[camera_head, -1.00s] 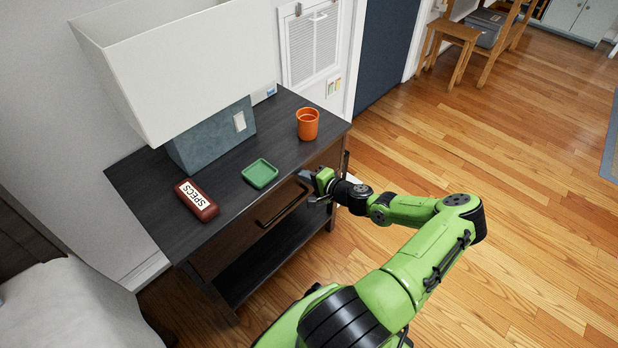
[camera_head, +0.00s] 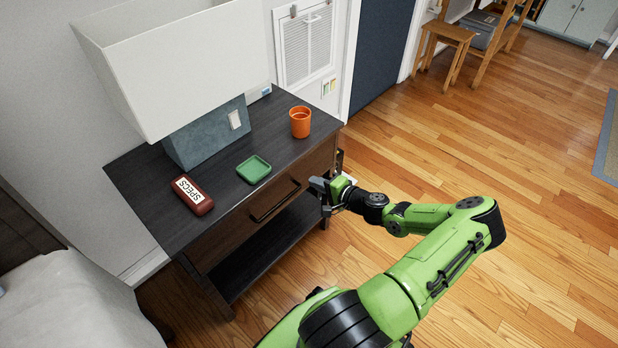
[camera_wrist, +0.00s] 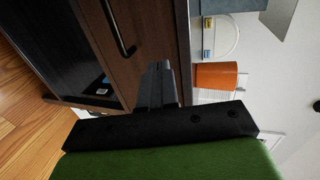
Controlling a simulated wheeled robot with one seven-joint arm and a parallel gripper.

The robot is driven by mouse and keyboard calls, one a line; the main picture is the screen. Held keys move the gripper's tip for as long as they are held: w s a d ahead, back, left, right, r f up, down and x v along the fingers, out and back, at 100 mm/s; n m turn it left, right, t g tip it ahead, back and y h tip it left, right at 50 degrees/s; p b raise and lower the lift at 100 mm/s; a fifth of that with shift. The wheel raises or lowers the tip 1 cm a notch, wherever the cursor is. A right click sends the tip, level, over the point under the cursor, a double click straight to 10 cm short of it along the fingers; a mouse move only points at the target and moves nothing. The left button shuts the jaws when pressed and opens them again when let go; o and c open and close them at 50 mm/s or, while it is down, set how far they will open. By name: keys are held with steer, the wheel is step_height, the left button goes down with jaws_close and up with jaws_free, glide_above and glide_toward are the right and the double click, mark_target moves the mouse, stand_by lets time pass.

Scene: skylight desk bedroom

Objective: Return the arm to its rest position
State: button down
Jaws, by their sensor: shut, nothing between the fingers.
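My gripper (camera_head: 322,188) is in front of the right end of the nightstand's drawer front in the head view, below the top's edge. It is shut with nothing between the fingers. In the wrist view the shut fingers (camera_wrist: 158,86) point toward the brown drawer front (camera_wrist: 155,40). My green arm reaches in from the lower right. The dark nightstand (camera_head: 137,184) has a drawer with a bar handle (camera_head: 275,201), and the drawer looks shut. I cannot tell whether the fingertips touch the nightstand.
On the nightstand are a red-brown SPECS case (camera_head: 193,195), a green tray (camera_head: 267,162), an orange cup (camera_head: 300,122) and a lamp with a large white shade (camera_head: 180,65). A bed (camera_head: 70,310) is at lower left. Wooden floor (camera_head: 520,160) to the right is clear.

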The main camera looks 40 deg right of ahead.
steer(key=p+v, duration=0.1)
steer(key=v, duration=0.4)
steer(key=shift+s+r, duration=0.1)
steer(key=shift+s, duration=0.25)
steer(key=shift+a, duration=0.1)
steer(key=a+r+n+g+y, duration=0.1)
steer(key=a+r+n+g, duration=0.6)
steer(key=a, duration=0.3)
steer(key=a+r+n+g, duration=0.5)
steer(key=a+r+n, duration=0.2)
steer(key=a+r, duration=0.3)
steer(key=s+a+r+n+t+h, duration=0.2)
steer(key=s+a+r+n+t, duration=0.15)
steer(key=s+a+r, duration=0.8)
step_height(320, 180, up, 14)
steer(key=s+p, duration=0.1)
steer(key=p, duration=1.2)
steer(key=shift+s+d, duration=0.15)
steer(key=shift+d, duration=0.1)
